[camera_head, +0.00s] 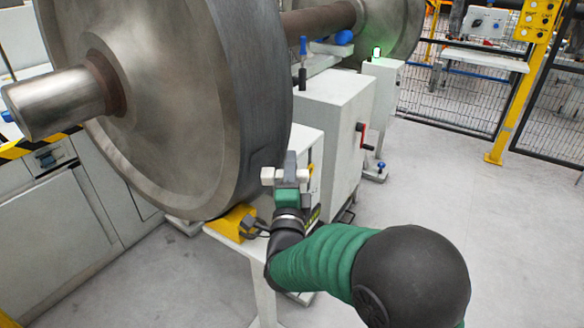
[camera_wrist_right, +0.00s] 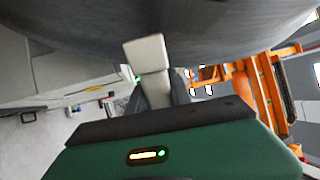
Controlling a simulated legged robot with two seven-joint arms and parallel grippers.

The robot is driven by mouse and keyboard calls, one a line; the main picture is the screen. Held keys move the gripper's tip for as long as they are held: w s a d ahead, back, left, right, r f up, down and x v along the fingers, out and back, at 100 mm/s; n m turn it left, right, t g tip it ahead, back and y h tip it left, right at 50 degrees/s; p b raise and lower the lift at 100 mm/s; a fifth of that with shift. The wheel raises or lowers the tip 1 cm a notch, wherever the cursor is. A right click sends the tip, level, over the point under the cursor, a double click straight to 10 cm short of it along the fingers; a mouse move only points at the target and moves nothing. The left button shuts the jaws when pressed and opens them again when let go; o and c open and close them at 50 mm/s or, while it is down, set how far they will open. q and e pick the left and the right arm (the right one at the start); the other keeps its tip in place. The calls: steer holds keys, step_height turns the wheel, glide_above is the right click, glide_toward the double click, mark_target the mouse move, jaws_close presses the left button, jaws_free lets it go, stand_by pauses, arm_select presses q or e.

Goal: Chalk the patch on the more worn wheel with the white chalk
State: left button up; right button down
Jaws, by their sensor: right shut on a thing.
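A large grey steel wheel (camera_head: 185,110) fills the left of the head view, with its axle stub pointing left. The far wheel (camera_head: 398,28) of the same set is at the top, partly out of frame. My right gripper (camera_head: 288,176) is beside the near wheel's tread, low on its right side. It is shut on a pale block, the white chalk (camera_head: 267,177). In the right wrist view the chalk (camera_wrist_right: 147,53) points up toward the dark tread (camera_wrist_right: 215,25); I cannot tell whether they touch. My left gripper is not in view.
A yellow wheel chock (camera_head: 232,221) sits under the near wheel on a white stand. White cabinets (camera_head: 334,125), one with a red handle, stand right of the wheel. A mesh fence with a yellow post (camera_head: 517,95) is behind. Grey floor (camera_head: 500,215) lies open at right.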

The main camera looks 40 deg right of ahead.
steer(key=shift+r, duration=0.1)
steer(key=shift+s+d+r+b, duration=0.1)
steer(key=shift+s+r+b, duration=0.25)
steer(key=shift+r, duration=0.8)
steer(key=shift+s+r+b, duration=0.3)
steer(key=shift+r, duration=0.8)
steer(key=shift+s+d+r+b, duration=0.1)
steer(key=shift+s+r+b, duration=0.25)
steer(key=shift+r, duration=0.8)
steer(key=shift+w+a+f+b, duration=0.1)
steer(key=shift+f+b, duration=0.05)
steer(key=shift+b, duration=0.25)
step_height(320, 180, down, 7)
steer(key=w+b, duration=0.1)
steer(key=b, duration=0.6)
steer(key=shift+w+a+r, duration=0.2)
steer(key=shift+w+a, duration=0.15)
steer(key=shift+a, duration=0.05)
